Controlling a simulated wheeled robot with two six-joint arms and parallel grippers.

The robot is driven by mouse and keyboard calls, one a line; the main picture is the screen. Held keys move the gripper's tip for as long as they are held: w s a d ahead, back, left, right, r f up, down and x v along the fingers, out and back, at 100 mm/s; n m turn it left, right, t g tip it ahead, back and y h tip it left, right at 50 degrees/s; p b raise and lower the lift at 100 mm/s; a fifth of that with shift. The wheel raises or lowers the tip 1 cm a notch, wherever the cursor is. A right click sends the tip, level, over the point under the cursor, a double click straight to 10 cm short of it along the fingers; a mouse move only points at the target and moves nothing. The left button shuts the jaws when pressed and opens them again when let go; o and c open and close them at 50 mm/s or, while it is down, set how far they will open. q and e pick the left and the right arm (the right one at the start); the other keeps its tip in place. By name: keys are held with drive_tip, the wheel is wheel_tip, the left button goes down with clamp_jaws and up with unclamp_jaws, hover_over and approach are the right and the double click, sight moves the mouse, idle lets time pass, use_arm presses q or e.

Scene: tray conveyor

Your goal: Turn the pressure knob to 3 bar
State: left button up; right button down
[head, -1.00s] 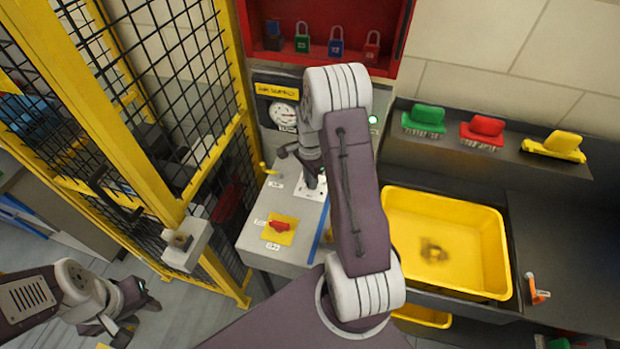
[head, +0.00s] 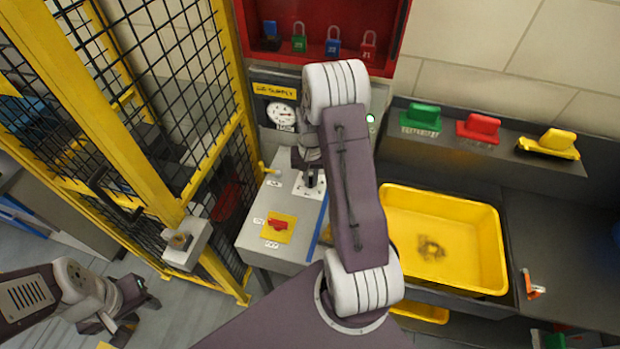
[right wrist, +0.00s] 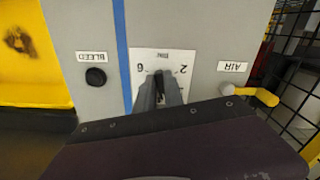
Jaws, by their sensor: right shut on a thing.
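The pressure knob sits on a white dial plate (right wrist: 170,62) on the grey panel. In the right wrist view the plate reads upside down, with 6 on the left and 2 on the right. My right gripper (right wrist: 158,80) is shut on the knob; its fingers hide most of the knob, so I cannot read its setting. In the head view the plate (head: 310,192) shows below my right gripper (head: 309,179). A round gauge (head: 281,115) stands behind; its needle is too small to read. My left gripper (head: 140,310) hangs at the lower left, away from the panel; its jaws are unclear.
A black bleed button (right wrist: 96,77) and a yellow air lever (right wrist: 262,95) flank the dial. A red switch (head: 277,225) on a yellow plate is nearer. A yellow mesh fence (head: 165,190) stands left, a yellow tray (head: 445,195) right.

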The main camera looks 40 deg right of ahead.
drive_tip(key=n, duration=0.4)
drive_tip(key=shift+d+r+n, duration=0.1)
drive_tip(key=shift+d+n, duration=0.05)
drive_tip(key=shift+n, duration=0.15)
drive_tip(key=shift+d+n, duration=0.15)
drive_tip(key=shift+n, duration=2.05)
drive_tip(key=c, duration=1.4)
unclamp_jaws()
drive_tip(key=shift+c, duration=0.2)
wheel_tip(320, 180, up, 9)
drive_tip(key=b, duration=0.1)
